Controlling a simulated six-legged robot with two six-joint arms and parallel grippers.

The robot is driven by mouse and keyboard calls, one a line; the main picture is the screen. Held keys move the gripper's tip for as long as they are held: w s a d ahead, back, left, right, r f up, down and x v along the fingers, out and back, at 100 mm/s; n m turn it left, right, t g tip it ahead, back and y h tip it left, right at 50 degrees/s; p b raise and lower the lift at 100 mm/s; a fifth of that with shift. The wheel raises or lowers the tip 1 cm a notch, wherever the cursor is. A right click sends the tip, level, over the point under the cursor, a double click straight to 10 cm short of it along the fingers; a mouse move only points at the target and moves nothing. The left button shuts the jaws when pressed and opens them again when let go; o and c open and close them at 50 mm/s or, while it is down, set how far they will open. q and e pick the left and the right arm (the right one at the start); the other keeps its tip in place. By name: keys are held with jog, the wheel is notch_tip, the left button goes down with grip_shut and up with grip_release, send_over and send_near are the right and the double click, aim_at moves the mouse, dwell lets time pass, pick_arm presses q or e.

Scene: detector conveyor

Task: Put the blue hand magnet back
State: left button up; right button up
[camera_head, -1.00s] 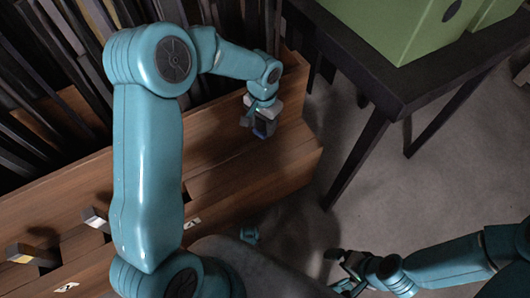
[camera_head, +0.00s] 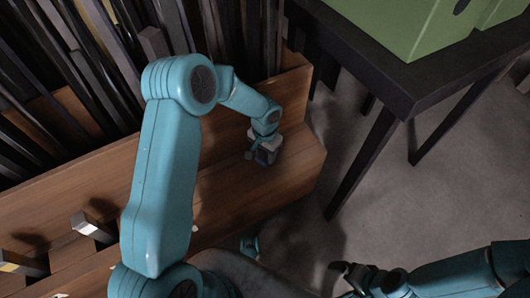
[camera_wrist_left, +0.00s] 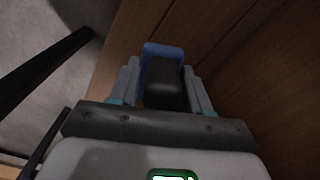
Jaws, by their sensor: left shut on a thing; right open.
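The blue hand magnet (camera_wrist_left: 163,52) is between the fingers of my left gripper (camera_wrist_left: 163,95) in the left wrist view. It has a blue rim and a dark body. In the head view my left gripper (camera_head: 262,150) is shut on it, over the right end of the brown wooden bench (camera_head: 240,190). I cannot tell whether the magnet touches the wood. My right gripper (camera_head: 345,275) is open and empty, low over the grey floor at the bottom of the head view.
Two grey-ended blocks stick up from the bench at left, one grey (camera_head: 92,226) and one with a yellow mark (camera_head: 20,263). Dark upright slats (camera_head: 60,80) fill the back left. A dark table (camera_head: 400,80) bears a green box (camera_head: 400,25) at right.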

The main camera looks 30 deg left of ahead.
pick_arm(q)
jog(key=shift+f, duration=0.15)
jog(key=o, duration=1.2)
jog(key=shift+o, duration=0.2)
jog(key=shift+r, duration=0.35)
notch_tip(320, 180, up, 12)
jog(key=p, duration=0.4)
jog(key=shift+f, duration=0.15)
jog(key=shift+s, duration=0.1)
